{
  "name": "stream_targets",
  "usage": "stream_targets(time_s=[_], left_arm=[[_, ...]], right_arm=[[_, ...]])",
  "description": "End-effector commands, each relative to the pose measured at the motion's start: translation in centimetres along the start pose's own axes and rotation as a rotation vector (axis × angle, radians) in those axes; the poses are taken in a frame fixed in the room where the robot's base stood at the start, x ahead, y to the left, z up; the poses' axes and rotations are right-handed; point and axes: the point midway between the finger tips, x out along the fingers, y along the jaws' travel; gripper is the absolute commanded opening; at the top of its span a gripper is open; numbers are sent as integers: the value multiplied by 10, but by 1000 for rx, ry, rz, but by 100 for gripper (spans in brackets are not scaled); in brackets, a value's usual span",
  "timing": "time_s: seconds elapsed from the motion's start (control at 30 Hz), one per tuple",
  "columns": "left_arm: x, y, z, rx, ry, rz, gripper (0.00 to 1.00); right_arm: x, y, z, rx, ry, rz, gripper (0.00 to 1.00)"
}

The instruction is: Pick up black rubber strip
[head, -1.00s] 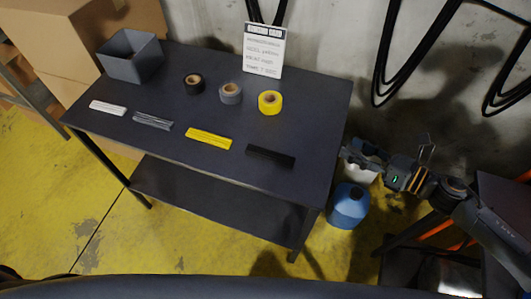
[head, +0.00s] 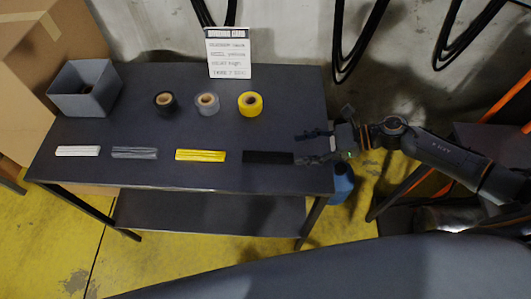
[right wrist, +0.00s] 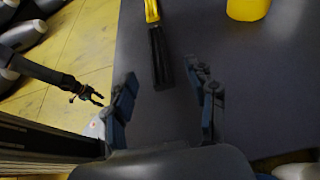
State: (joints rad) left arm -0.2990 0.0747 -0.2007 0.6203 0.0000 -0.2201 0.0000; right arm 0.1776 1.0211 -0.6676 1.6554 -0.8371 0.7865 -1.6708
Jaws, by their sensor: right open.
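The black rubber strip (head: 268,158) lies flat near the front right edge of the dark table. In the right wrist view the strip (right wrist: 160,58) lies lengthwise ahead of the fingers. My right gripper (head: 304,148) is open and empty, just to the right of the strip's near end, with its fingers pointing left. In the right wrist view the gripper (right wrist: 166,88) has one finger on each side of the strip's line. My left gripper (right wrist: 91,95) shows small at the left of that view, its fingers apart, over the yellow floor.
On the table (head: 130,185) lie yellow (head: 200,155), grey (head: 135,153) and white (head: 78,151) strips. Behind them stand black, grey and yellow tape rolls (head: 250,104), a grey bin (head: 84,102) and a sign (head: 229,55). A blue container (head: 342,183) stands beyond the table's right end.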

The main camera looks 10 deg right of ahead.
Motion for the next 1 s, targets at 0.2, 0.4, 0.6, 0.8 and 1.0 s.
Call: stream_targets(time_s=[0.2,0.4,0.6,0.8,1.0], left_arm=[[-10,7,-1,2,1,8,40],[-20,-6,0,4,-2,-6,40],[-33,-8,-1,1,-3,-9,40],[-34,-8,-1,1,-3,-9,40],[-34,-6,-1,0,-3,-7,40]], right_arm=[[30,-1,2,0,-2,-2,57],[45,2,4,1,-3,0,57],[75,4,1,1,-3,-1,57],[87,4,-1,-1,0,-1,57],[86,4,-2,0,0,-1,48]])
